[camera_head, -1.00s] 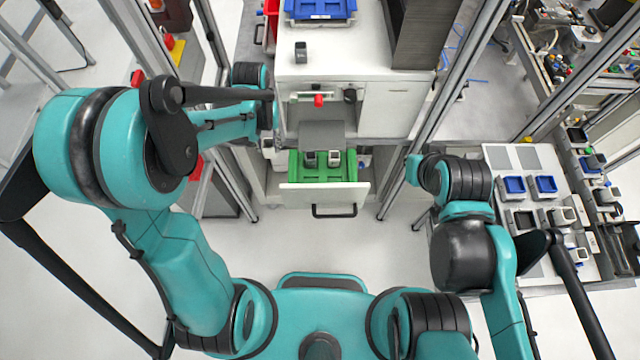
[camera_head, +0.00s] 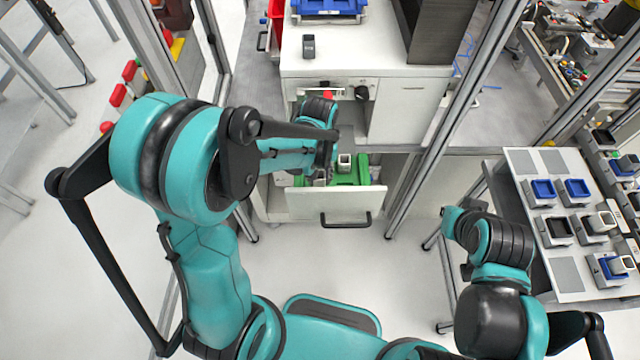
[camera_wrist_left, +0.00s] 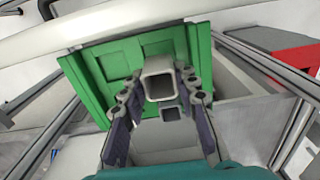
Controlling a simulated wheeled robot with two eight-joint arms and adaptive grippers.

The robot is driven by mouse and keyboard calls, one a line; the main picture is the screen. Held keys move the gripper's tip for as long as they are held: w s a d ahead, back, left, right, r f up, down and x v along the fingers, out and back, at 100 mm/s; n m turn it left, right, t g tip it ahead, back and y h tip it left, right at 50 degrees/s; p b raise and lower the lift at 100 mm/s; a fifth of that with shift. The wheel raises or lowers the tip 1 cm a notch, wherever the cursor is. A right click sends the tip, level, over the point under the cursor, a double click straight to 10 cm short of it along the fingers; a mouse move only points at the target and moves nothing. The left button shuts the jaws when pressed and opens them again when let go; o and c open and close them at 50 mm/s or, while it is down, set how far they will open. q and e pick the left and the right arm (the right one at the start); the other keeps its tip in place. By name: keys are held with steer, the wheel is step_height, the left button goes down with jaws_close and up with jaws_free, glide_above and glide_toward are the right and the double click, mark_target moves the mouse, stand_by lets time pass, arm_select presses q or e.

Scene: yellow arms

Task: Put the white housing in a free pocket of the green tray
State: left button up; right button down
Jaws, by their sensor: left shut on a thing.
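In the left wrist view my left gripper (camera_wrist_left: 158,84) is shut on the white housing (camera_wrist_left: 146,80), an open square tube with a pale rim. It is held in front of the green tray (camera_wrist_left: 97,82), whose shallow pockets on the visible side look empty. A smaller grey square part (camera_wrist_left: 170,114) shows below the held housing, seemingly in the tray. My right gripper cannot be made out.
The white drawer front (camera_head: 335,204) with its dark handle stands before the tray. The cabinet (camera_head: 400,108) rises behind it, with a dark device (camera_head: 308,46) on top. Metal posts flank the cabinet.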

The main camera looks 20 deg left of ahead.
mark_target(319, 184)
arm_select(q)
step_height(319, 184, down, 4)
steer(key=shift+r+b, duration=0.25)
steer(key=shift+b, duration=0.15)
steer(key=shift+f, duration=0.1)
steer(key=shift+s, duration=0.1)
steer(key=shift+f, duration=0.2)
steer(key=o, duration=1)
steer(key=shift+r, duration=0.2)
